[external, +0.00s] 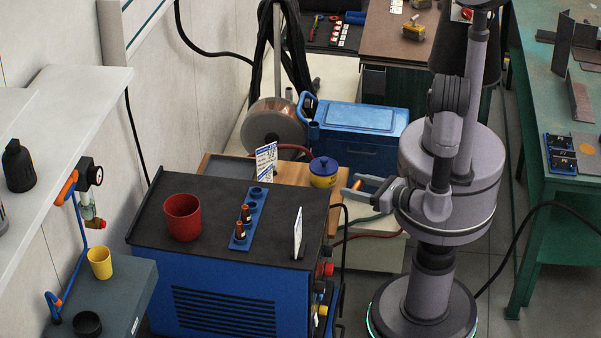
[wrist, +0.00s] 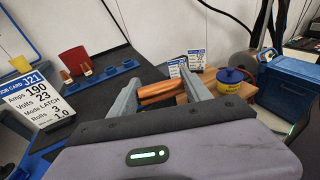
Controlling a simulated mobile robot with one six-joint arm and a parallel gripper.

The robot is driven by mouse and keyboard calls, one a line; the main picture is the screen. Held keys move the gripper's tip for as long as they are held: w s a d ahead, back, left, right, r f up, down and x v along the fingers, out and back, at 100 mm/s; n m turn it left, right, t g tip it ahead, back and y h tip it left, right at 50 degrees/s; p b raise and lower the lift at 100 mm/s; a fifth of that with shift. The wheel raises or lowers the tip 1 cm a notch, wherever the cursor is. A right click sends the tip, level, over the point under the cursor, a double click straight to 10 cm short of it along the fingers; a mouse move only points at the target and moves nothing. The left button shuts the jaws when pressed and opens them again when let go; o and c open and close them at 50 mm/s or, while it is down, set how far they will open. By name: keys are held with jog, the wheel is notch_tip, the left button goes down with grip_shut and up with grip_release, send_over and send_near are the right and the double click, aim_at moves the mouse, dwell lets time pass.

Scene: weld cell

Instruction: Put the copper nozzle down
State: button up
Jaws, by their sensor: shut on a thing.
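My gripper (external: 362,188) reaches left from the arm, level and near the right edge of the welder top. It is shut on the copper nozzle (wrist: 160,92), which lies crosswise between the two grey fingers in the wrist view. In the external view only a small orange bit of the nozzle (external: 357,184) shows at the fingertips. The nozzle is held up, apart from the welder's black top (external: 200,245). A blue rack (external: 254,207) on that top holds two copper-tipped pieces (external: 245,213) upright. Its rear spot has no such piece.
A red cup (external: 183,217) stands left of the rack, and a white job card (external: 298,232) stands upright to its right. A yellow and blue pot (external: 323,172) and another card (external: 266,160) stand behind the welder, near my gripper. A blue box (external: 362,130) is farther back.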

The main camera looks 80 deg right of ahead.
jog(key=b, duration=0.4)
send_over(306, 226)
jog(key=shift+f, duration=0.85)
notch_tip(306, 226, down, 3)
jog(key=shift+f+b, duration=0.1)
jog(key=shift+b, duration=0.6)
jog(key=shift+f, duration=0.1)
jog(key=o, duration=1.5)
